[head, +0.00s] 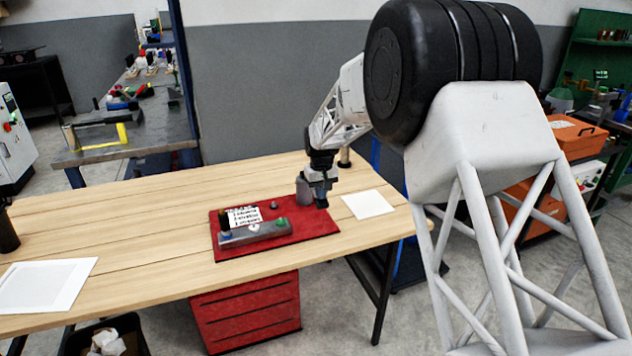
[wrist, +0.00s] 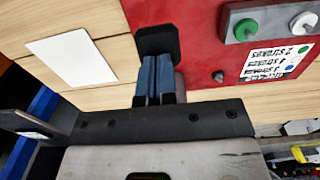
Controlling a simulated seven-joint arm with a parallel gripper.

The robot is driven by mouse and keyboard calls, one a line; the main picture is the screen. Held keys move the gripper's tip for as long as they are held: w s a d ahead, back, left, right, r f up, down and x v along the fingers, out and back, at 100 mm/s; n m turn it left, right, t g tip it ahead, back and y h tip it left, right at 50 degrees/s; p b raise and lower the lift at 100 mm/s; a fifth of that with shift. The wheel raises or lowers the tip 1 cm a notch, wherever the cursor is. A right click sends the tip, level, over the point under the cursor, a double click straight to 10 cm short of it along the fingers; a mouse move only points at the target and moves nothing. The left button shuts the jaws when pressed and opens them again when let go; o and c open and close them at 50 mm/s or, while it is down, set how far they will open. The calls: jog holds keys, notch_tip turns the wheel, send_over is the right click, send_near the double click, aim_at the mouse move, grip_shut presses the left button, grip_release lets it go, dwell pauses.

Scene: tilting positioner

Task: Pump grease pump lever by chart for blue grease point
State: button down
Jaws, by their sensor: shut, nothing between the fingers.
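My gripper (head: 321,200) is over the right part of the red board, beside the grey pump body (head: 303,188). In the wrist view my gripper (wrist: 156,62) has its blue-grey fingers shut together and empty. A black block (wrist: 158,40), perhaps the pump lever's end, shows at the fingertips; I cannot tell whether they touch. The fingers partly hide the pump. A grey block (head: 255,233) carries green (head: 281,222), white (head: 253,227) and blue (head: 226,235) grease points. The white chart (wrist: 276,62) lists strokes by colour, upside down in the wrist view; its blue line is hard to read.
The red board (head: 310,227) lies on a wooden table (head: 150,225). A white sheet (head: 367,204) lies right of the board, and another paper (head: 45,285) lies at the left. A dark cylinder (head: 8,232) stands at the left edge. Much of the table's left half is clear.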

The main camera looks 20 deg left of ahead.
notch_tip(320, 180, up, 14)
dwell(1.6)
jog(key=shift+r, duration=0.1)
dwell(0.9)
dwell(0.5)
notch_tip(320, 180, down, 7)
jog(key=shift+r, duration=0.15)
dwell(0.6)
dwell(2.0)
